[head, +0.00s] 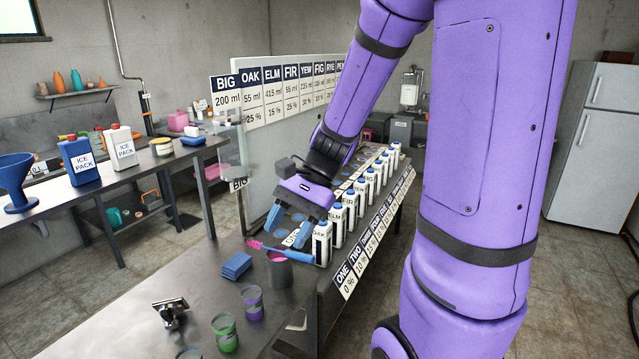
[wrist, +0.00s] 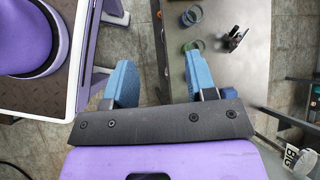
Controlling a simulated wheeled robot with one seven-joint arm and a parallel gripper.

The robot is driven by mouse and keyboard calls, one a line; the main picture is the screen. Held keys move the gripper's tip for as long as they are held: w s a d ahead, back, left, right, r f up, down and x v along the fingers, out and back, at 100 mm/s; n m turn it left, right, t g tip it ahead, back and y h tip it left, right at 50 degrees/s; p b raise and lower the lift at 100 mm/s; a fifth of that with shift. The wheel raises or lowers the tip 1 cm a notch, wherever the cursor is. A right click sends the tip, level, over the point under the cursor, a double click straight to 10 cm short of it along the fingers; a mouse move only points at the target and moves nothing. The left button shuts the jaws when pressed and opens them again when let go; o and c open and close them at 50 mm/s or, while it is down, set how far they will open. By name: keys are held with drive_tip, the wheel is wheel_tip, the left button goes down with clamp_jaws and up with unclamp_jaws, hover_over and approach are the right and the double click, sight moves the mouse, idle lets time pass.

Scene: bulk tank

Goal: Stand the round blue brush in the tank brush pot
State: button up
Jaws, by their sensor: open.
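A brush with a blue handle (head: 297,256) and a pink bristle head lies nearly level in the head view, at the top of a mauve pot (head: 278,275). I cannot tell whether it rests on the rim or lies behind it. My gripper (head: 288,229) is open, with its blue fingers apart and pointing down, above and behind the brush. In the wrist view the space between the fingers (wrist: 162,88) is empty and the brush does not show. A purple pot (head: 252,304) and a green pot (head: 225,334) stand nearer; no label reads clearly as the tank brush pot.
A blue sponge stack (head: 237,266) and a dark metal stand (head: 172,312) are on the bench (head: 205,290). A row of labelled white bottles (head: 322,243) stands close right of my gripper. An upright panel (head: 270,170) rises behind. The bench's front left is clear.

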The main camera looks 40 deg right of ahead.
drive_tip(key=s+a+r+n+t+h, duration=0.1)
drive_tip(key=s+r+n+t+h, duration=0.4)
drive_tip(key=s+r+n+h, duration=0.3)
wheel_tip(320, 180, up, 4)
drive_tip(key=s+n, duration=0.1)
drive_tip(key=n, duration=0.3)
drive_tip(key=shift+s+r+n+t, duration=0.15)
drive_tip(key=shift+s+n+t, duration=0.15)
drive_tip(key=shift+t, duration=0.1)
drive_tip(key=shift+o, duration=0.5)
drive_tip(key=shift+w, duration=0.15)
